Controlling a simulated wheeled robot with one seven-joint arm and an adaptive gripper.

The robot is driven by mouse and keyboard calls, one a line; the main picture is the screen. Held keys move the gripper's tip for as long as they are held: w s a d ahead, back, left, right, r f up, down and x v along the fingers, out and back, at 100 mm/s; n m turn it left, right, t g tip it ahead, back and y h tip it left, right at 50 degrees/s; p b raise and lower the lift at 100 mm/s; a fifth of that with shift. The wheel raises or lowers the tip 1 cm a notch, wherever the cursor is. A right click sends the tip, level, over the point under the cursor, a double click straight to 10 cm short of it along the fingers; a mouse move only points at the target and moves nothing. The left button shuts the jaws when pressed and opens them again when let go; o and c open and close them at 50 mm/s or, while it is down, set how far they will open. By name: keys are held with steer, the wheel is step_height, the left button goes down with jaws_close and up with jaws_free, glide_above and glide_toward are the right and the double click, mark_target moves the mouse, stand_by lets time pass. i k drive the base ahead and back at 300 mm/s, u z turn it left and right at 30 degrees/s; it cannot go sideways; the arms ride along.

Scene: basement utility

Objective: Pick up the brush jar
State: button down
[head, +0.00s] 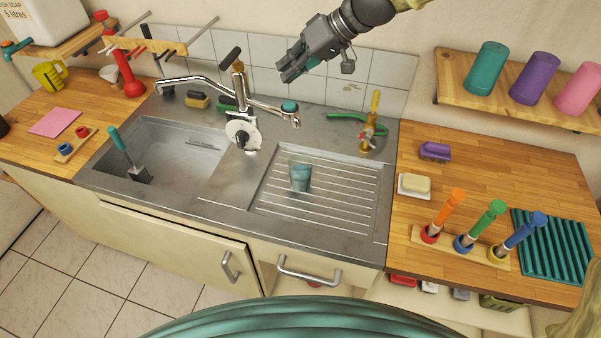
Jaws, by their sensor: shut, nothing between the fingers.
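A small see-through bluish jar (299,177), which looks like the brush jar, stands upright on the ribbed drainboard (340,205) right of the sink basin. No brush can be made out in it. My gripper (288,74) is in the air in front of the tiled wall, higher in the picture than the jar and well apart from it. Its fingers are shut and empty, pointing down and left.
A tall tap (240,105) stands left of the jar, its spout reaching left. A brass tap (369,135) is behind right. A teal-handled brush (120,145) is in the basin. Several upright brushes stand in a wooden rack (475,251) on the right counter. A shelf (460,85) carries cups.

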mark_target(299, 164)
steer(key=k, duration=1)
